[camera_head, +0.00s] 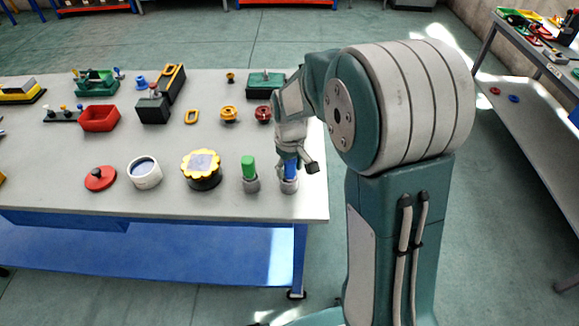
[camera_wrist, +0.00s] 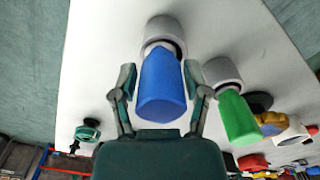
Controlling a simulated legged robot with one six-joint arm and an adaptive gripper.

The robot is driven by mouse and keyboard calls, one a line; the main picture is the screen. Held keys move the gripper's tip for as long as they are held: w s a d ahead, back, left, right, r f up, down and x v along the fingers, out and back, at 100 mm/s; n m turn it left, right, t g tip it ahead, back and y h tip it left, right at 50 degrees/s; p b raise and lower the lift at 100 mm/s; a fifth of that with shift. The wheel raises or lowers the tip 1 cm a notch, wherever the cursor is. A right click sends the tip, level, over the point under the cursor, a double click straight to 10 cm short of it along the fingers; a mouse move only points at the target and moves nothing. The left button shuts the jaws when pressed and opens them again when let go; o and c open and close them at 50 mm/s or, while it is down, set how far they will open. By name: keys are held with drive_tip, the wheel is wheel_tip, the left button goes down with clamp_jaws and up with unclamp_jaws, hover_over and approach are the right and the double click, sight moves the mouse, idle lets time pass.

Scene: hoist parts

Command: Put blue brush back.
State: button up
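The blue brush (camera_head: 290,169) stands upright at the table's front right corner, its lower end at a grey-white cup holder (camera_head: 289,186). In the wrist view the blue brush (camera_wrist: 163,88) points toward the camera, and its pale neck meets the opening of the holder (camera_wrist: 166,28). My gripper (camera_wrist: 160,80) has one finger on each side of the brush. A narrow gap shows on the left; the right finger is very close to the brush. In the head view my gripper (camera_head: 291,150) partly hides the brush top. How deep the brush sits is hidden.
A green brush (camera_head: 248,165) stands in a similar holder just left. Further left are a yellow flower-rimmed part (camera_head: 201,168), a white cup (camera_head: 144,172) and a red lid (camera_head: 100,178). The table edge (camera_head: 318,190) is close on the right.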

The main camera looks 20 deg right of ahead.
drive_tip(key=shift+a, duration=0.35)
wheel_tip(320, 180, up, 12)
drive_tip(key=shift+d+r, duration=0.1)
drive_tip(key=shift+d, duration=0.05)
drive_tip(key=s+r+m+t, duration=0.1)
drive_tip(key=s+r+t, duration=0.1)
drive_tip(key=s, duration=0.8)
drive_tip(key=s+r+m+t, duration=0.2)
drive_tip(key=s+t, duration=0.1)
drive_tip(key=s, duration=0.8)
drive_tip(key=shift+r+m+t, duration=0.25)
drive_tip(key=shift+m+t, duration=0.05)
